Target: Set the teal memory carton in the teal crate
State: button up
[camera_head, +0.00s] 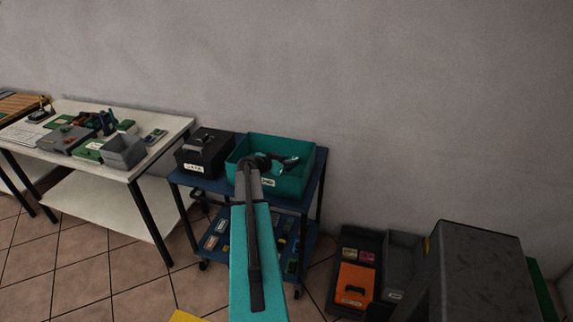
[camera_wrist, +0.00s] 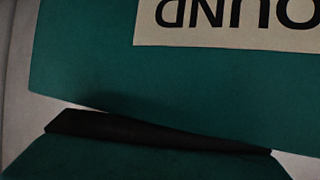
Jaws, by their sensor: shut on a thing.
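The teal crate (camera_head: 292,187) stands on the blue cart, with a pale label on its front wall. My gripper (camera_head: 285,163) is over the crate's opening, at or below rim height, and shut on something. The teal memory carton is not clearly made out; small teal patches beside my jaws are too small to tell apart from the crate and jaws. I cannot tell which of these teal surfaces is the carton.
A black labelled box (camera_head: 203,155) stands left of the crate on the blue cart (camera_head: 213,186). Several small items lie on the cart's lower shelf. A white table (camera_head: 165,124) with trays and boards is to the left. Bins, including an orange one (camera_head: 355,284), sit at lower right.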

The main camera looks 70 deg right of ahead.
jog(key=shift+s+a+f+b, duration=0.1)
jog(key=shift+a+f+b, duration=0.1)
jog(key=shift+f+b, duration=0.55)
jog(key=o, duration=1.1)
jog(key=shift+c, duration=0.2)
jog(key=shift+r+p, duration=0.6)
jog(key=shift+p, duration=0.8)
jog(key=b+v, duration=0.4)
jog(key=v, duration=0.8)
jog(key=shift+d+r, duration=0.2)
jog(key=shift+r, duration=0.05)
jog(key=shift+r, duration=0.15)
